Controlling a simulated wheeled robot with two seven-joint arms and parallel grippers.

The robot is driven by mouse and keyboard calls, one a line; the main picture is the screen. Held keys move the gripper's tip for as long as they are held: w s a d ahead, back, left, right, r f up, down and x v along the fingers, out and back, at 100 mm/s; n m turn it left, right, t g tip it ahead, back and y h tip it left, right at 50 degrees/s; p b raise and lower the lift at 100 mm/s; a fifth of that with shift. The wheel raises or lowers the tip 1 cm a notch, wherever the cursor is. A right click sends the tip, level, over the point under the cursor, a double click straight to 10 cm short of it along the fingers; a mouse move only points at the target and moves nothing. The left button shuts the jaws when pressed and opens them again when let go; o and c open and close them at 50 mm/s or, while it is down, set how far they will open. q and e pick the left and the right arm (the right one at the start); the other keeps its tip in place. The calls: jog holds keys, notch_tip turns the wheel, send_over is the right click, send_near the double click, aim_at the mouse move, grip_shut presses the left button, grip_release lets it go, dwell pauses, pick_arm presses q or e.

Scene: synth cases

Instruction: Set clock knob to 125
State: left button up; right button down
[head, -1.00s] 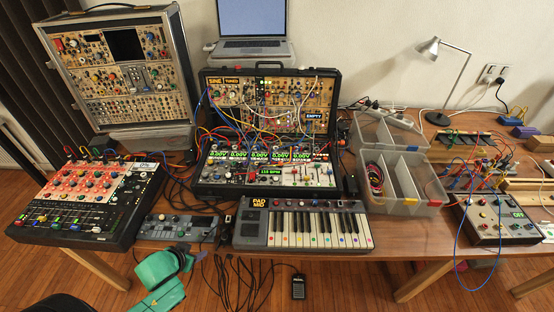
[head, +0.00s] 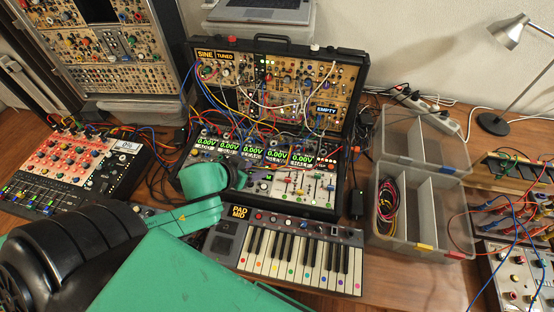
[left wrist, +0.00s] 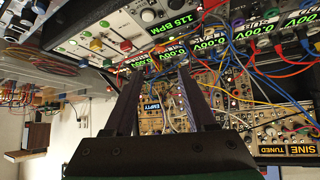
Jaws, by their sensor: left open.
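The clock display (left wrist: 168,28) reads 115 BPM in green digits in the left wrist view. A pale round knob (left wrist: 147,15) sits next to it on the white panel; I cannot read a label on it. In the head view, my green left gripper (head: 236,178) reaches over the left part of the lower synth panel (head: 290,188) and covers the clock area. In the left wrist view, its two dark fingers (left wrist: 160,76) are apart with nothing between them. They point toward the synth case, with the knob beyond and to the side. My right gripper is not in view.
Patch cables (head: 262,112) hang across the upper case (head: 300,92) and in front of the panels. A keyboard (head: 290,252) lies in front. Clear plastic bins (head: 424,205) stand to the right, and a red mixer (head: 72,170) to the left.

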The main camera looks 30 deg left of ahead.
aim_at(274, 165)
pick_arm(q)
jog(key=x, duration=0.2)
jog(key=shift+w+f, duration=0.15)
jog(key=shift+f, duration=0.2)
jog(key=x, duration=0.8)
jog(key=shift+w+d+f+b, duration=0.1)
jog(key=shift+w+f+b, duration=0.05)
jog(key=shift+w+b, duration=0.2)
jog(key=shift+w+f, duration=0.2)
jog(key=shift+f, duration=0.2)
grip_shut()
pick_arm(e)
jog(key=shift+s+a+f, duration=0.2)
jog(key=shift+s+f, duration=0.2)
